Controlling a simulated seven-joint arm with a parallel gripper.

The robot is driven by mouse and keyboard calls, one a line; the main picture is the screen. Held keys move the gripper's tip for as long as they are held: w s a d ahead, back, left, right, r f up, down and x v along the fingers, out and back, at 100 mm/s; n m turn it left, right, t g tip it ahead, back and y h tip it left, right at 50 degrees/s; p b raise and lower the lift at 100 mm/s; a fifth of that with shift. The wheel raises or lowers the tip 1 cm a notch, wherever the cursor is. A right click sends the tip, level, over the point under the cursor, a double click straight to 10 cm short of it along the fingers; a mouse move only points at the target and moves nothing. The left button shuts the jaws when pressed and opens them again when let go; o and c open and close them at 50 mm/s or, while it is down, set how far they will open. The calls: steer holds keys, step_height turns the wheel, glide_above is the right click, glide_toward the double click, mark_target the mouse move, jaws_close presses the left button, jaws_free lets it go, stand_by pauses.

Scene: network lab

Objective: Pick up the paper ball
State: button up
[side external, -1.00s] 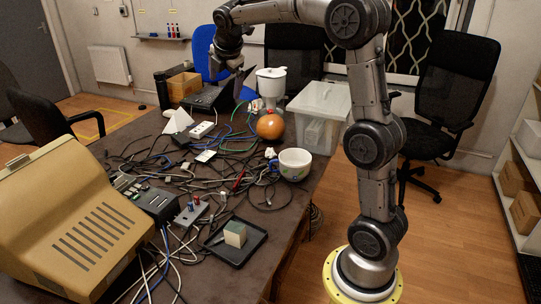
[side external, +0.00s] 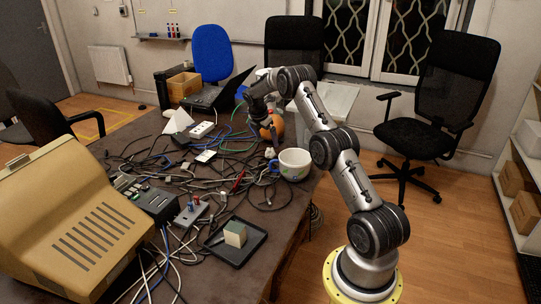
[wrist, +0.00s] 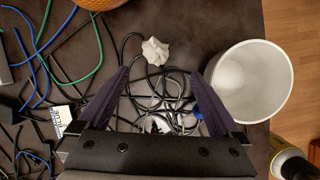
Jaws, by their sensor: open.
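The paper ball (wrist: 155,51) is small, white and crumpled. It lies on the dark table, just beyond my fingertips and roughly centred between them in the wrist view. In the side view the paper ball (side external: 270,153) shows just left of the white cup. My gripper (wrist: 158,74) is open, with its two dark fingers apart and nothing held. In the side view my gripper (side external: 272,137) points down over the table, above the paper ball.
A white cup (side external: 294,165) stands close to the right of the ball. An orange round object (side external: 278,126) is behind, partly hidden by my arm. Tangled cables (side external: 205,172) cover the middle of the table. A black tray (side external: 236,255) with a small block is in front.

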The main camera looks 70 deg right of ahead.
mark_target(269, 150)
steer(key=x, duration=0.5)
steer(key=shift+w, duration=0.1)
steer(key=shift+w+d+x, duration=0.1)
steer(key=shift+w+x, duration=0.05)
steer(key=shift+x, duration=1.1)
steer(key=shift+w+d+x, duration=0.15)
steer(key=shift+x, duration=1.15)
steer(key=shift+r, duration=0.1)
steer(key=c, duration=1.4)
steer(key=shift+r, duration=0.15)
steer(key=shift+c, duration=0.2)
